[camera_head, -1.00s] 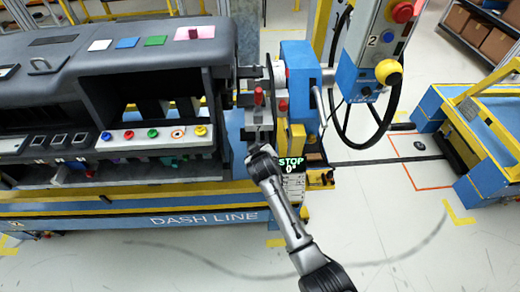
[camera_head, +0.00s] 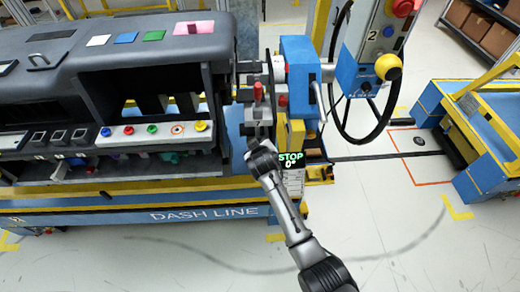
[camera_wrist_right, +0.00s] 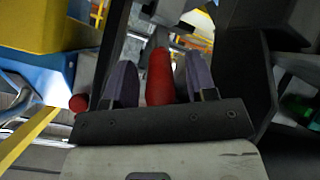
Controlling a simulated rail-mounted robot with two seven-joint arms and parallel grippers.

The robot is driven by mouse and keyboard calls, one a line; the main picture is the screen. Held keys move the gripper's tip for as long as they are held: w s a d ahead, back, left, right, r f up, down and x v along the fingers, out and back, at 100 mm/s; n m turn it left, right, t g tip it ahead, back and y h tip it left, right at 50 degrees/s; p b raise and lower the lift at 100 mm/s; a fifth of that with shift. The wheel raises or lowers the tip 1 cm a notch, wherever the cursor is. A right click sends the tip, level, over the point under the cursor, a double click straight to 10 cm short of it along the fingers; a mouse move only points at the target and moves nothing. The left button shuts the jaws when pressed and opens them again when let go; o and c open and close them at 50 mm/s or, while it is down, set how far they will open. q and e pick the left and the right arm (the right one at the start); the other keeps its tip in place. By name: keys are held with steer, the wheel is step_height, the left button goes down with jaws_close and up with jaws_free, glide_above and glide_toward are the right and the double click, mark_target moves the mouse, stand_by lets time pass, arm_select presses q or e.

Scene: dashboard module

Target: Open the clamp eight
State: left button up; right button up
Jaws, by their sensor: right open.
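A clamp with a red handle (camera_head: 258,91) stands at the right end of the dashboard module, and a plate below the handle seems to read 7. I cannot make out a number eight. My right arm reaches up from below, and its gripper (camera_head: 254,140) is just below that clamp, its fingers hard to make out in the head view. In the right wrist view the gripper (camera_wrist_right: 160,82) is open, with one finger on each side of a red handle (camera_wrist_right: 158,75). I cannot tell whether the fingers touch it. My left gripper is out of view.
A blue station with a black wheel (camera_head: 345,120) and a yellow knob (camera_head: 388,69) stands close on the right. The dashboard module (camera_head: 120,60) fills the left. Floor in front is clear.

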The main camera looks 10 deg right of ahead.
steer(key=p+v, duration=0.4)
steer(key=v, duration=0.9)
steer(key=shift+s, duration=0.3)
steer(key=shift+d+r, duration=0.1)
steer(key=shift+r, duration=0.05)
steer(key=shift+c, duration=0.5)
